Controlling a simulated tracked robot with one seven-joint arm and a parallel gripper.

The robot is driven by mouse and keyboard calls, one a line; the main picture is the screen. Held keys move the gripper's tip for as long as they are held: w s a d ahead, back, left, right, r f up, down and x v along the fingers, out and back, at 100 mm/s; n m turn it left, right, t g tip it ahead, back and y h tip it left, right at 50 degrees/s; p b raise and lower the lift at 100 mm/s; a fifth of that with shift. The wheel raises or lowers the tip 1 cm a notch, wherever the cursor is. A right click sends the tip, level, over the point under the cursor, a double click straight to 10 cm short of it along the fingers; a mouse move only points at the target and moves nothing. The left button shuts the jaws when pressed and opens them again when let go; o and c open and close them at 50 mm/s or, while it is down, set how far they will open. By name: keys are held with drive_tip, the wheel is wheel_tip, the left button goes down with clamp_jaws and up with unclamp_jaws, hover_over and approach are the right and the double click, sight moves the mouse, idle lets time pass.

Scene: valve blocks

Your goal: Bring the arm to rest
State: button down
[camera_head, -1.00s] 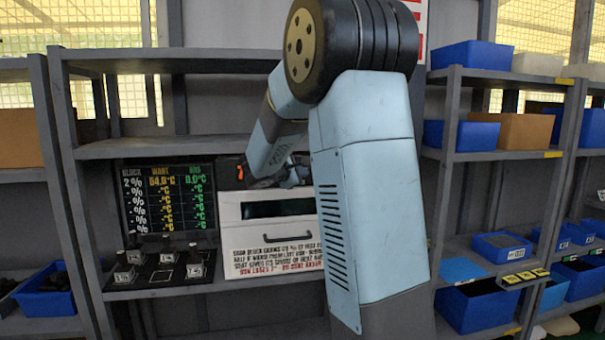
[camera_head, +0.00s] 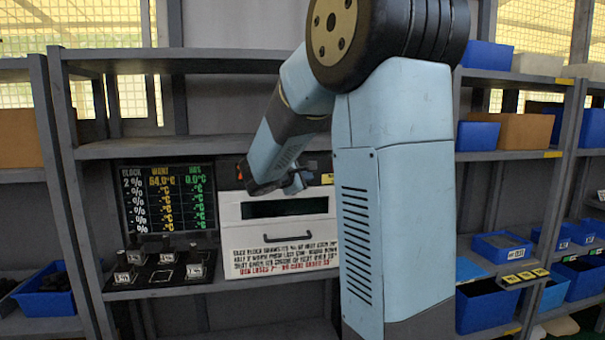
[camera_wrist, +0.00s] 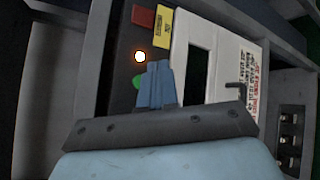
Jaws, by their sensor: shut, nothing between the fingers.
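My arm stands large in the head view. My gripper (camera_head: 275,188) is in front of the upper part of a white cabinet with a dark window (camera_head: 277,237). In the wrist view my gripper (camera_wrist: 156,68) is shut, its fingers together and nothing between them. There it overlaps the dark panel beside the white cabinet (camera_wrist: 222,62). Whether the fingertips touch anything is hard to tell, but a gap seems to lie behind them.
A display board (camera_head: 168,198) and a black tray (camera_head: 165,278) with several valve blocks stand left of the cabinet. Shelves with blue bins (camera_head: 487,305) are at the right. In the wrist view a lit lamp (camera_wrist: 140,57) and a green button (camera_wrist: 138,84) sit near the fingers.

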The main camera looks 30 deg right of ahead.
drive_tip(key=shift+s, duration=0.15)
idle(0.4)
drive_tip(key=s+a+f+m+g+y, duration=0.1)
drive_tip(key=s+a+m+g+y, duration=0.15)
drive_tip(key=s, duration=0.55)
drive_tip(key=s+a+f+m+g+y, duration=0.15)
drive_tip(key=s+m, duration=0.25)
drive_tip(key=s, duration=0.4)
drive_tip(key=s+a+f+m+t+y, duration=0.1)
drive_tip(key=s+a+f+m+y, duration=0.2)
drive_tip(key=s+a, duration=1.2)
drive_tip(key=m+y, duration=0.3)
drive_tip(key=y, duration=0.3)
drive_tip(key=shift+t, duration=0.4)
drive_tip(key=c, duration=1.9)
unclamp_jaws()
drive_tip(key=shift+s, duration=0.1)
